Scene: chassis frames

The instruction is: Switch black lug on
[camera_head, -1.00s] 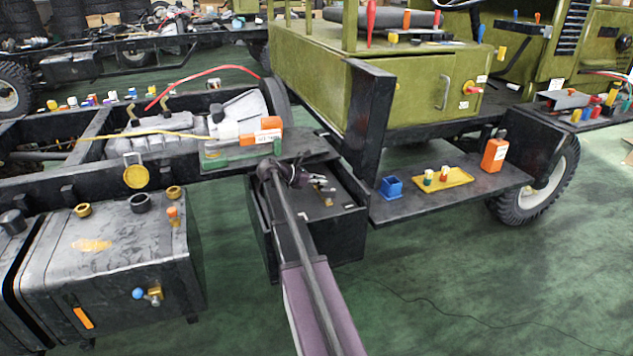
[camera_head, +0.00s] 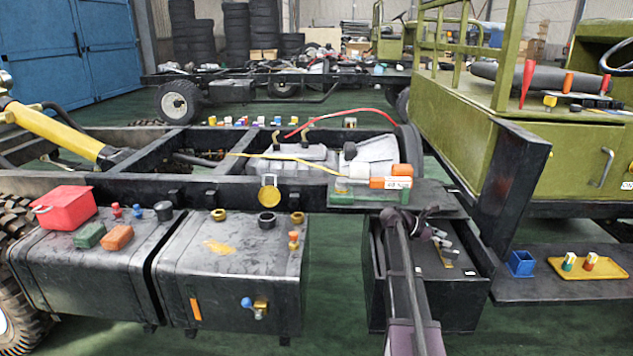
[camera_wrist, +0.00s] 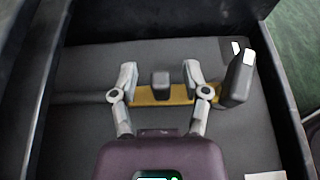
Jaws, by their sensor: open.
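In the wrist view a small dark block, seemingly the black lug (camera_wrist: 161,86), stands at the middle of a flat gold strip (camera_wrist: 146,96). A larger dark lever-like piece (camera_wrist: 238,82) with a white end rises at the strip's right end. My gripper (camera_wrist: 159,70) is open, with one finger on each side of the small block and a gap to each. I cannot tell whether the fingertips are level with it. In the head view my gripper (camera_head: 440,240) is over the black open-topped box (camera_head: 385,290); the lug cannot be made out there.
A chassis plate with an orange-and-white item (camera_head: 385,183) lies above and behind.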

